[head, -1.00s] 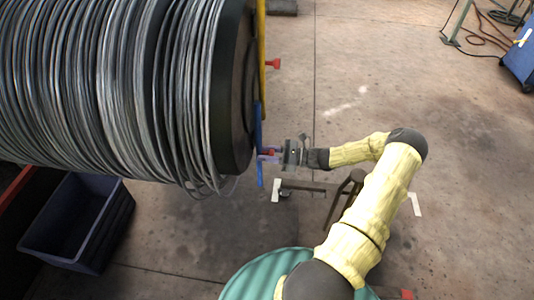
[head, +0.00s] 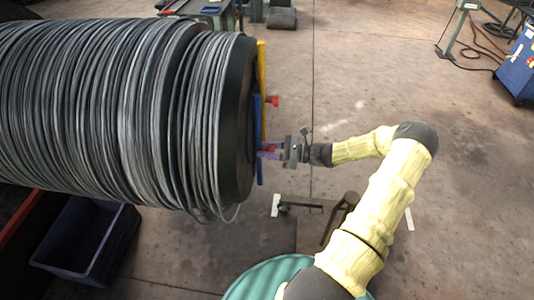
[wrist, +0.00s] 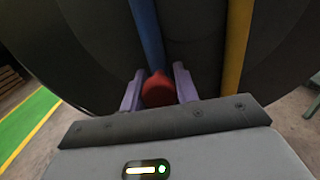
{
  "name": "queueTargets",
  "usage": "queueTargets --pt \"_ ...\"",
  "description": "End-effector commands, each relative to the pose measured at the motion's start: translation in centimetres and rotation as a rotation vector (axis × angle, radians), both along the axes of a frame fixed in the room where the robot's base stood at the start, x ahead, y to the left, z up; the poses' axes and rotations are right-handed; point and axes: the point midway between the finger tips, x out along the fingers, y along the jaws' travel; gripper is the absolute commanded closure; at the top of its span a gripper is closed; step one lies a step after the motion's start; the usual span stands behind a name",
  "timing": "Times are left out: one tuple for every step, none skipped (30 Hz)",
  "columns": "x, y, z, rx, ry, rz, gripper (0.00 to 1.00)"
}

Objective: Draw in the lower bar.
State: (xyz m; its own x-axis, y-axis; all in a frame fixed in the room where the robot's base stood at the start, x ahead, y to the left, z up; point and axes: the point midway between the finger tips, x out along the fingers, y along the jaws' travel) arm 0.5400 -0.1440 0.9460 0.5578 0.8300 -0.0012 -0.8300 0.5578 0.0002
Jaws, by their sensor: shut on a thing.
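The large drum (head: 242,125) wound with grey wire fills the left of the head view. On its dark end face lie a blue bar (head: 257,140), the lower one, and a yellow bar (head: 262,62) above it. The blue bar's lower end is inside the drum's rim. My gripper (head: 270,149) is shut on the red knob of the blue bar. In the wrist view the red knob (wrist: 158,90) sits between the two purple fingers, with the blue bar (wrist: 147,35) behind it and the yellow bar (wrist: 238,45) to the right.
The yellow bar's red knob (head: 272,101) is just above my gripper. A dark stand (head: 310,205) is on the floor below my forearm. A dark bin (head: 90,240) stands under the drum at left.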

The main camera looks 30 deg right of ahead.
Motion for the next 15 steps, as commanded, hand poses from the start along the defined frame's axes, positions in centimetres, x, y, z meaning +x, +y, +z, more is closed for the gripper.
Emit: queueTargets --pt "0.3 0.0 1.7 0.005 -0.008 -0.003 1.00" --pt "0.3 0.0 1.9 0.005 -0.008 -0.003 1.00" --pt "0.3 -0.1 2.2 0.005 -0.008 -0.004 1.00" --pt "0.3 -0.1 2.3 0.005 -0.008 -0.005 1.00" --pt "0.3 -0.1 2.5 0.005 -0.008 -0.005 1.00" --pt "0.3 -0.1 2.6 0.005 -0.008 -0.004 1.00" --pt "0.2 -0.1 2.6 0.005 -0.008 -0.005 1.00" --pt "0.2 -0.2 2.7 0.006 -0.009 -0.005 1.00" --pt "0.2 -0.2 2.7 0.006 -0.009 -0.005 1.00" --pt "0.2 -0.2 2.7 0.006 -0.009 -0.006 1.00" --pt "0.2 -0.2 2.7 0.006 -0.009 -0.006 1.00" --pt "0.2 -0.2 2.7 0.006 -0.010 -0.006 1.00" --pt "0.2 -0.2 2.7 0.006 -0.010 -0.006 1.00" --pt "0.2 -0.2 2.7 0.006 -0.010 -0.006 1.00" --pt "0.2 -0.2 2.7 0.006 -0.010 -0.006 1.00"
